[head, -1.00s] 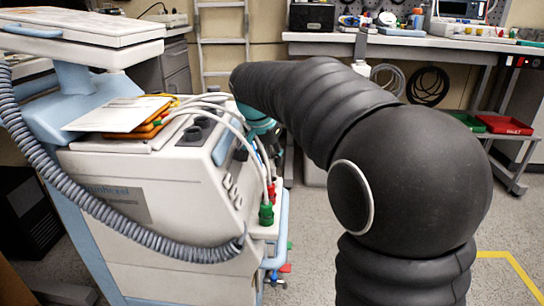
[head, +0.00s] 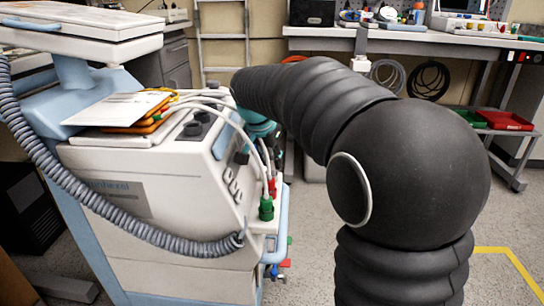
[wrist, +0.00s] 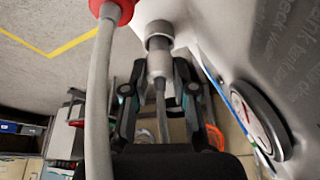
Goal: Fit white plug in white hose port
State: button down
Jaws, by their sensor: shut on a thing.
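In the wrist view, my gripper (wrist: 161,72) is shut on the white plug (wrist: 160,64), with one dark finger on each side. A pale hose (wrist: 162,122) runs back from the plug between the fingers. The plug's front end lines up with the greyish-white hose port (wrist: 158,36) on the pump's pale face. Plug and port look to be touching or very close; I cannot tell how deep the plug sits. In the head view, my arm and the pump cart hide the gripper, plug and port.
A red connector (wrist: 113,9) with its pale hose is left of the port. In the head view, a green connector (head: 266,208) and a red one (head: 272,187) hang on the pump cart (head: 150,185).

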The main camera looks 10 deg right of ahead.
jog(key=shift+f, duration=0.55)
jog(key=c, duration=0.8)
grip_release()
jog(key=shift+c, duration=0.2)
jog(key=v, duration=1.2)
jog(key=s+d+r+n+t+y+p, duration=0.1)
jog(key=s+n+p, duration=0.15)
jog(key=s, duration=0.45)
jog(key=s+d+n+y+p, duration=0.1)
jog(key=s+d+n+p, duration=0.15)
jog(key=s, duration=0.45)
jog(key=s+f+n+t+y+p, duration=0.1)
jog(key=s+f+n+p, duration=0.2)
jog(key=s, duration=1)
notch_tip(320, 180, down, 3)
jog(key=p, duration=0.2)
jog(key=shift+r+p, duration=0.2)
jog(key=shift+p, duration=0.1)
